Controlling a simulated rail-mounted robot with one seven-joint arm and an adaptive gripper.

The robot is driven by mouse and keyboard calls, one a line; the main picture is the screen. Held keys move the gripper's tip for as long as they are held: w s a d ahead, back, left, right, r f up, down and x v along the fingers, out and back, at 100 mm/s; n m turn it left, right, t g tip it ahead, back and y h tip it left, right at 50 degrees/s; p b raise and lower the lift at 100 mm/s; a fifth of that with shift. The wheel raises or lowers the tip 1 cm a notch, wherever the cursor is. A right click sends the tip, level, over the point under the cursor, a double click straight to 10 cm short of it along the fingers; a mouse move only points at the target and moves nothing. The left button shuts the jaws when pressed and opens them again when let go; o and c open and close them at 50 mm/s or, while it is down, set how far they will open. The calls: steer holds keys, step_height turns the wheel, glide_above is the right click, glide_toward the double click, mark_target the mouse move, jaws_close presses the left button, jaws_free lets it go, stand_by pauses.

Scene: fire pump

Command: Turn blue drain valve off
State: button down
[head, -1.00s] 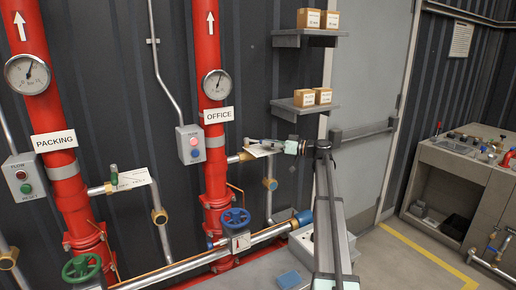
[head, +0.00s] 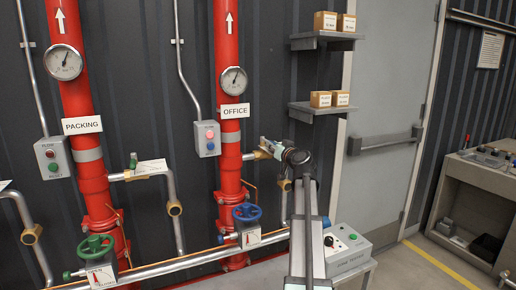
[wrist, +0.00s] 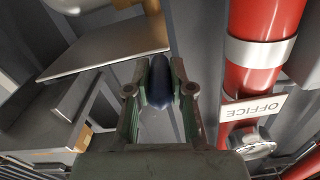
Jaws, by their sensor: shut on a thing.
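My gripper (head: 269,146) is at the side branch of the red OFFICE pipe (head: 228,165). In the wrist view, my gripper (wrist: 160,85) is shut on a dark blue rounded handle (wrist: 158,80), which sits between both fingers. This appears to be the blue drain valve's handle; in the head view my gripper hides it.
A blue handwheel (head: 247,212) is on the horizontal pipe below. The PACKING branch has a green handle (head: 133,160). A grey button box (head: 207,138) is left of the OFFICE pipe. Shelves with boxes (head: 317,107) hang to the right of it. A grey tester box (head: 340,245) stands below.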

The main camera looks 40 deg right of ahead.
steer(key=shift+w+a+r, duration=0.1)
stand_by(0.4)
steer(key=c, duration=1)
jaws_free()
steer(key=v, duration=1.2)
steer(key=shift+a, duration=0.15)
